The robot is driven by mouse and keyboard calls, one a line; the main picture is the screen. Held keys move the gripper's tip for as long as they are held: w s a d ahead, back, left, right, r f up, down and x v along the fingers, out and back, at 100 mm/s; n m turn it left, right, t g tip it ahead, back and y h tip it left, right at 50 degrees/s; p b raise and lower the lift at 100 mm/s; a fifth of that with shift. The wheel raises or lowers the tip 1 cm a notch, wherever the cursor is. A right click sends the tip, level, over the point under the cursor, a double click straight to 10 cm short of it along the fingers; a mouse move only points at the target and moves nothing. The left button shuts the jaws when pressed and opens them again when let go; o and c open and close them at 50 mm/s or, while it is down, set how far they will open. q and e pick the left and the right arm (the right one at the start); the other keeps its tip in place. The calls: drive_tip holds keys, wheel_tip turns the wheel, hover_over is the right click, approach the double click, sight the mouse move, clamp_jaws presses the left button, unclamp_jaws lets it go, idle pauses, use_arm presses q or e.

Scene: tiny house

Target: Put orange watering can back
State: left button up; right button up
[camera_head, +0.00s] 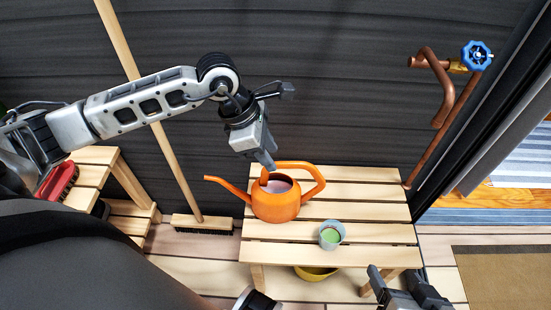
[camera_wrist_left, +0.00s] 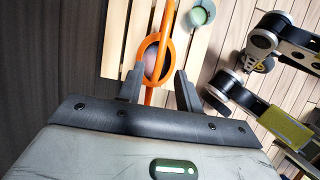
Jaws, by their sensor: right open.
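The orange watering can (camera_head: 276,209) stands upright on a slatted wooden bench, its spout pointing left and its looped handle to the right. My left gripper (camera_head: 265,163) is above the can, close to the top of its handle. In the left wrist view, the open fingers (camera_wrist_left: 160,88) stand on either side of the can's orange handle (camera_wrist_left: 165,45), with gaps beside it. Whether a finger touches the can is unclear. My right gripper (camera_head: 397,287) is open and empty at the lower right, in front of the bench.
A small cup with green inside (camera_head: 331,235) stands on the bench (camera_head: 370,208), right of the can. A yellow bowl (camera_head: 315,273) is under the bench. A broom (camera_head: 203,224) leans at the left. Copper pipes with a blue valve (camera_head: 477,55) are at the right wall.

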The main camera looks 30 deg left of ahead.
use_arm(q)
drive_tip(key=v, duration=0.6)
drive_tip(key=s+d+r+n+h, duration=0.2)
drive_tip(key=s+d+h, duration=0.2)
drive_tip(key=d+h, duration=0.5)
drive_tip(key=w+d+r+n+t+h, duration=0.1)
drive_tip(key=d+r+n+t+h, duration=0.45)
drive_tip(key=d+r+n, duration=0.45)
drive_tip(key=w+a+f+n+t+y, duration=0.25)
drive_tip(key=f+n+t+y, duration=0.2)
drive_tip(key=n, duration=0.65)
drive_tip(key=w+a+f+n+t+y, duration=0.25)
drive_tip(key=a+n+t+y, duration=0.2)
drive_tip(key=n, duration=0.55)
drive_tip(key=s+f+n+g+y, duration=0.2)
drive_tip(key=s+f+n, duration=0.3)
drive_tip(key=f, duration=0.4)
drive_tip(key=s+d+f+n+g+y, duration=0.1)
drive_tip(key=s+f+n+g+y, duration=0.1)
drive_tip(key=s+f+n+g, duration=0.3)
wheel_tip(320, 180, down, 4)
drive_tip(key=n+p, duration=0.1)
drive_tip(key=n, duration=0.2)
